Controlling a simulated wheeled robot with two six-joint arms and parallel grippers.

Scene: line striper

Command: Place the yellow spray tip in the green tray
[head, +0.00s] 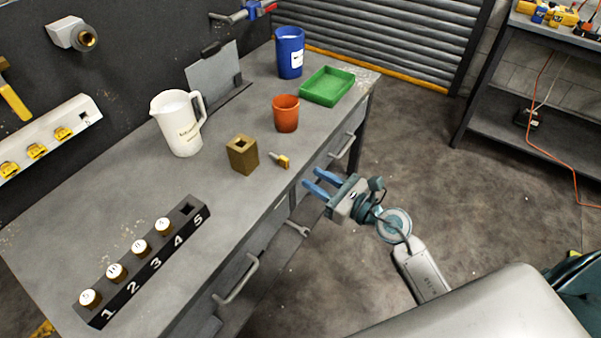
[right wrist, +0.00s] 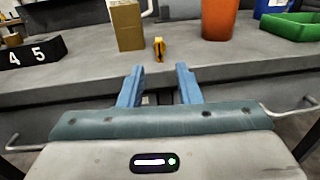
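The yellow spray tip (head: 281,161) lies on the grey workbench near its front edge, with a thin grey end pointing left and back. It also shows in the right wrist view (right wrist: 159,49), beyond my fingertips. The green tray (head: 327,86) stands at the bench's far right end and looks empty; part of it shows in the right wrist view (right wrist: 292,27). My right gripper (head: 312,182) is open and empty, just off the bench's front edge, apart from the spray tip. My left gripper is in neither view.
An orange cup (head: 286,113) stands between spray tip and tray. A brown square holder (head: 242,154) is left of the spray tip. A white pitcher (head: 179,123), blue container (head: 289,52) and numbered black rack (head: 142,262) with several capped pieces share the bench. Drawer handles (head: 236,280) protrude in front.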

